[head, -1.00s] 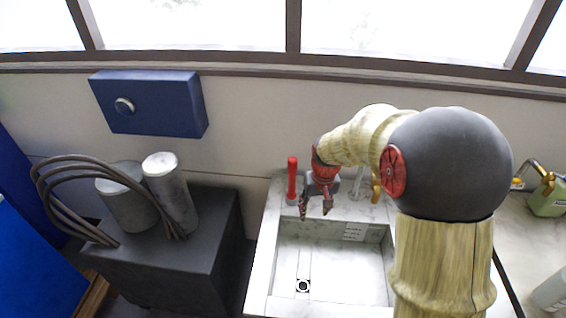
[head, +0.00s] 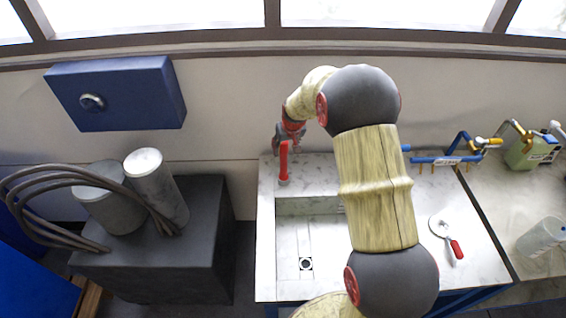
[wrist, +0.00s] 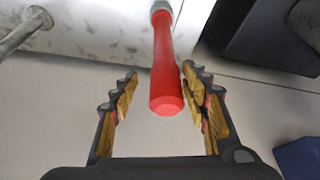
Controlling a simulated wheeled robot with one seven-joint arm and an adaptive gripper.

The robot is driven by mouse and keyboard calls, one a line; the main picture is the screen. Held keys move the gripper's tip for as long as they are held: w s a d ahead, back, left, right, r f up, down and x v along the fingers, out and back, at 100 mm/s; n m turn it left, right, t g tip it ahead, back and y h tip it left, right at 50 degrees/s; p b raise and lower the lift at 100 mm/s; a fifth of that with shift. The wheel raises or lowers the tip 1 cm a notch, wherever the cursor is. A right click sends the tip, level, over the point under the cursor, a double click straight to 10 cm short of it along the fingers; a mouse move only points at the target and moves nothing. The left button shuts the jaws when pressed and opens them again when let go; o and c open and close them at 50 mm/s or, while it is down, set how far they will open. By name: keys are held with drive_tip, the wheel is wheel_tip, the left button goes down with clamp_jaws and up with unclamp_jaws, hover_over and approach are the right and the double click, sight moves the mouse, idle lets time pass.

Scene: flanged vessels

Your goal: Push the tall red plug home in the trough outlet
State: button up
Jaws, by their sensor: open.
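The tall red plug (head: 283,162) stands upright on the back rim of the pale trough (head: 266,235), near its left corner. In the wrist view the plug (wrist: 166,70) runs between my spread fingers, closer to the right finger, with a grey piece at its far end. My gripper (wrist: 160,75) is open. In the head view my gripper (head: 288,134) is at the plug's upper end; whether it touches cannot be told. The dark round outlet (head: 306,264) shows uncovered in the trough floor. My arm hides the trough's right part.
A blue rack (head: 445,160), green canister (head: 525,150) and clear cup (head: 541,236) are farther right. A dark block (head: 165,265) with grey cylinders and hoses stands left. A blue box (head: 118,93) hangs on the wall.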

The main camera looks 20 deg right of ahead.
sight(284, 162)
drive_tip(key=x, duration=0.5)
drive_tip(key=shift+a, duration=0.35)
drive_tip(key=c, duration=0.4)
drive_tip(key=c, duration=0.7)
clamp_jaws()
